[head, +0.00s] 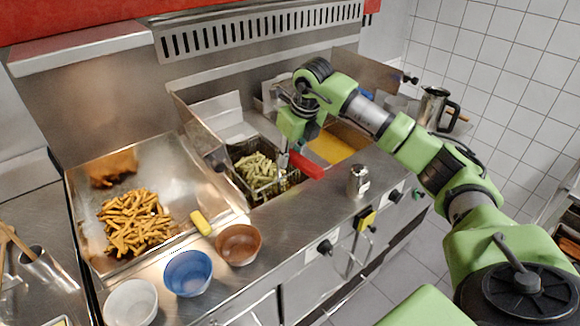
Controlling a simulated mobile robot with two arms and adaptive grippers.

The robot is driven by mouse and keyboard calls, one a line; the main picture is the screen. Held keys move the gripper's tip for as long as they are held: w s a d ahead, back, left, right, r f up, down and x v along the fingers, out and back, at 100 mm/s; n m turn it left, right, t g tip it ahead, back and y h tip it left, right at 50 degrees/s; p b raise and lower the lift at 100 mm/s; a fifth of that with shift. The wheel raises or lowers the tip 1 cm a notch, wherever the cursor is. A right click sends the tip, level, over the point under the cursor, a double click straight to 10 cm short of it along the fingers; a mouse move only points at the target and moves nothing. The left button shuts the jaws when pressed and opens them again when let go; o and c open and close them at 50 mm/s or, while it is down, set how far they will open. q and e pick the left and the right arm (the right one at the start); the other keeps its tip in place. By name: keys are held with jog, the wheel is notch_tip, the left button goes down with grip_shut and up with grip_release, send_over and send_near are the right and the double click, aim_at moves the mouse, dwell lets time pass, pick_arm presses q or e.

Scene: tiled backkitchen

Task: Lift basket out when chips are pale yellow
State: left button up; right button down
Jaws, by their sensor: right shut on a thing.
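The fryer basket (238,152) is a dark wire basket standing in the left fryer well. Chips (257,170) lie inside it and look pale yellow-green. Its red handle (307,165) sticks out to the right, over the well's front edge. My right gripper (287,150) reaches down from above at the basket's right side and is shut on the handle end near the basket. The fingertips are partly hidden by the gripper body. My left gripper is not in view.
A steel tray (88,205) with golden-brown chips (137,222) lies left of the fryer. A second well with yellow oil (332,148) is to the right. White (131,303), blue (188,272) and brown (239,244) bowls and a steel shaker (358,181) stand along the front.

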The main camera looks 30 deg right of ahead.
jog(key=shift+w+d+r, duration=0.15)
jog(key=shift+w+r, duration=0.05)
jog(key=shift+w, duration=0.05)
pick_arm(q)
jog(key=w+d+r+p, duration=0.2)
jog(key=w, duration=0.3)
pick_arm(e)
notch_tip(320, 180, up, 2)
jog(key=shift+w+d+r, duration=0.1)
jog(key=shift+w, duration=0.05)
notch_tip(320, 180, up, 6)
jog(key=p, duration=0.3)
jog(key=shift+p, duration=0.35)
pick_arm(q)
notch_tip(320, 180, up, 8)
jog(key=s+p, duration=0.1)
jog(key=p, duration=0.2)
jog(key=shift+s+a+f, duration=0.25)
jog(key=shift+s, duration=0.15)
pick_arm(e)
notch_tip(320, 180, up, 5)
jog(key=shift+f, duration=0.15)
